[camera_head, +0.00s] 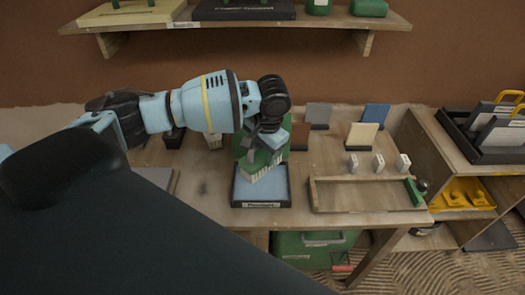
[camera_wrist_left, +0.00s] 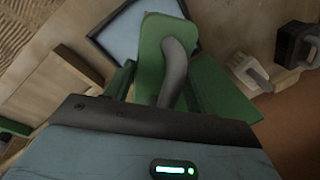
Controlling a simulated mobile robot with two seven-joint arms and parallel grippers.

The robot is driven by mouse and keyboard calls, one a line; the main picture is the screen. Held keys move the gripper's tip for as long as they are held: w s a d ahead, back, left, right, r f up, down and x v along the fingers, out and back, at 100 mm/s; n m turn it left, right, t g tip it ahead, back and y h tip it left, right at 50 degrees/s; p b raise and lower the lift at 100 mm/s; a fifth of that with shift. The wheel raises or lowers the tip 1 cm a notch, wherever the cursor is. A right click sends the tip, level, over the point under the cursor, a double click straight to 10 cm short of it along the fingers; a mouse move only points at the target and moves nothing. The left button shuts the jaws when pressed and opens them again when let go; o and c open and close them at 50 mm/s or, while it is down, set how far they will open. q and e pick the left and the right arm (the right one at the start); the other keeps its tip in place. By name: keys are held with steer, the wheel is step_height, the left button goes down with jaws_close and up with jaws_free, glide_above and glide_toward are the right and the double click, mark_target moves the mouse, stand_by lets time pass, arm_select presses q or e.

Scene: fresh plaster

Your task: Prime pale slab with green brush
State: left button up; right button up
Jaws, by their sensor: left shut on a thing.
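My left gripper (camera_head: 268,132) is shut on the green brush (camera_head: 262,158), which has pale bristles along its lower edge. In the left wrist view the brush (camera_wrist_left: 165,38) shows its green body and a curved grey handle. The brush is over the dark-rimmed tray with a blue inside (camera_head: 290,203); I cannot tell whether the bristles touch it. The tray also shows behind the brush in the left wrist view (camera_wrist_left: 118,32). A pale tan slab (camera_head: 361,136) leans on a dark stand to the right of the gripper. My right gripper is not in view.
Blue (camera_head: 376,113), grey (camera_head: 319,113) and brown (camera_head: 300,137) slabs stand near the pale one. Small white blocks (camera_head: 378,163) stand before them. A shallow wooden frame (camera_head: 365,209) lies at the front right. A white-bristled brush (camera_wrist_left: 250,72) stands left of the tray. A shelf (camera_head: 330,18) overhangs behind.

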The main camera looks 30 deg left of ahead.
mark_target(261, 156)
arm_select(q)
steer(key=shift+a, duration=0.1)
steer(key=shift+f+b, duration=0.35)
steer(key=shift+f, duration=1.25)
step_height(261, 156, down, 3)
steer(key=shift+r+b, duration=0.2)
steer(key=shift+b, duration=0.45)
steer(key=shift+f, duration=0.15)
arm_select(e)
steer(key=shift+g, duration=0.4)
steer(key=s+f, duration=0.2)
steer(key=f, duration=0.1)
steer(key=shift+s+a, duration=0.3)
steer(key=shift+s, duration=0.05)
arm_select(q)
steer(key=shift+f, duration=0.15)
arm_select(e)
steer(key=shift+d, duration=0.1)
arm_select(q)
steer(key=shift+f, duration=0.25)
